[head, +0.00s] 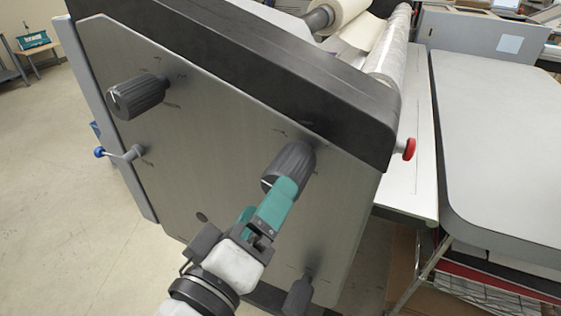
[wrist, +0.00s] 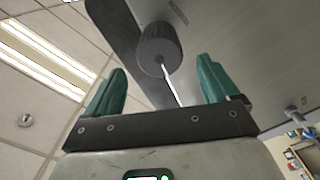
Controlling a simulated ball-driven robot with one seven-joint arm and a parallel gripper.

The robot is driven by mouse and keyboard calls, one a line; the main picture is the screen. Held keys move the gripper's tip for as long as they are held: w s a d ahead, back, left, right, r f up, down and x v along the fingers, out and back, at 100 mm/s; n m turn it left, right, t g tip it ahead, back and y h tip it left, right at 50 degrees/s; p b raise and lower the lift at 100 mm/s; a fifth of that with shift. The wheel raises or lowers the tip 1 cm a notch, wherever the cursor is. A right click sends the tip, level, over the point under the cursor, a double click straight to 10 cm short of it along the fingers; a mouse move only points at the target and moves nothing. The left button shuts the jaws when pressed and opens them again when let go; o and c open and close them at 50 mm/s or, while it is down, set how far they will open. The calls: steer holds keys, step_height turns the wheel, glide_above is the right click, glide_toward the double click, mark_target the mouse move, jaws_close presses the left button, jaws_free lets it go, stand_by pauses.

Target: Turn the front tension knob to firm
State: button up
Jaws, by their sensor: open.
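A dark ribbed knob (head: 291,160) with a white mark sits on the right part of the grey side panel (head: 215,150). My gripper (head: 268,198) is at this knob, its teal fingers partly covering the knob's lower end. In the wrist view the knob (wrist: 158,43) shows between and beyond the open fingertips (wrist: 161,66), with no contact visible. A thin white line runs from its end face toward the gripper. A second ribbed knob (head: 138,96) with a white pointer is at the panel's upper left. The panel lettering is too small to read.
A third dark knob (head: 298,296) is low on the panel. A blue-tipped crank (head: 122,153) juts out at the left, and a red button (head: 409,149) at the right. A grey table (head: 490,140) stands on the right. The floor (head: 60,190) at left is clear.

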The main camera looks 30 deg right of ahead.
mark_target(291, 168)
steer(key=p+x, duration=0.1)
steer(key=x, duration=0.8)
steer(key=shift+w+d, duration=0.15)
steer(key=shift+d, duration=0.15)
steer(key=shift+c, duration=0.5)
steer(key=c, duration=0.9)
steer(key=shift+f, duration=0.1)
steer(key=shift+c, duration=0.2)
